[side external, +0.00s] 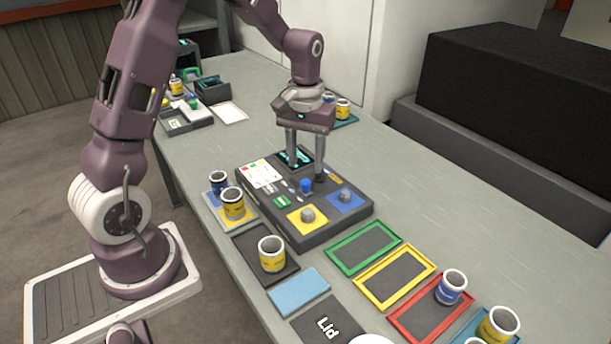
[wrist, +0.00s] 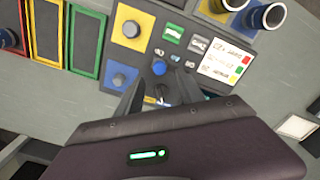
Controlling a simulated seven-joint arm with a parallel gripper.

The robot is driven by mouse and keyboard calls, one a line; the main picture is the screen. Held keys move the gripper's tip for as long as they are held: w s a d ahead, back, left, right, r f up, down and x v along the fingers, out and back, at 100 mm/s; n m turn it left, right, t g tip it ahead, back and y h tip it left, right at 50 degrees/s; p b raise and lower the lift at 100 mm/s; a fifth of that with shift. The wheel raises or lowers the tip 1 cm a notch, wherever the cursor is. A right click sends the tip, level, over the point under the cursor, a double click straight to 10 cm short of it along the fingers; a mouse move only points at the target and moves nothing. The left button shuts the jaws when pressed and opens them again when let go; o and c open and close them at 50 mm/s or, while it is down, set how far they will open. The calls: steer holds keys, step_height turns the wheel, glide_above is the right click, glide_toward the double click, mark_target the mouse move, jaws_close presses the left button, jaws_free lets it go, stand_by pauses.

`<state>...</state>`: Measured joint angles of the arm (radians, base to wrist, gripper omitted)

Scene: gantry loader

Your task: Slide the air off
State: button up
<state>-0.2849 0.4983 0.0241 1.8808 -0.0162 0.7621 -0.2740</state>
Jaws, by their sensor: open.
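The dark control panel (side external: 330,222) lies flat on the bench. A small blue knob (side external: 306,185) stands near its middle and also shows in the wrist view (wrist: 158,67). Small labelled controls (wrist: 176,58) sit beside it, too small to read, so I cannot tell which one is the air slide. My gripper (side external: 306,171) points down over the panel, open and empty, its fingertips just behind the blue knob. In the wrist view the fingers (wrist: 160,92) straddle a small light lever-like part; contact cannot be told.
Round grey knobs sit on a yellow square (side external: 299,224) and a blue square (side external: 356,203) of the panel. Cups stand at its left, including a yellow one (side external: 232,204). Green (side external: 335,262), yellow and red framed trays lie in front.

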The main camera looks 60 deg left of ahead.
mark_target(306, 181)
step_height(306, 181, down, 5)
steer(key=shift+f, duration=0.1)
steer(key=shift+c, duration=0.5)
jaws_close()
stand_by(0.9)
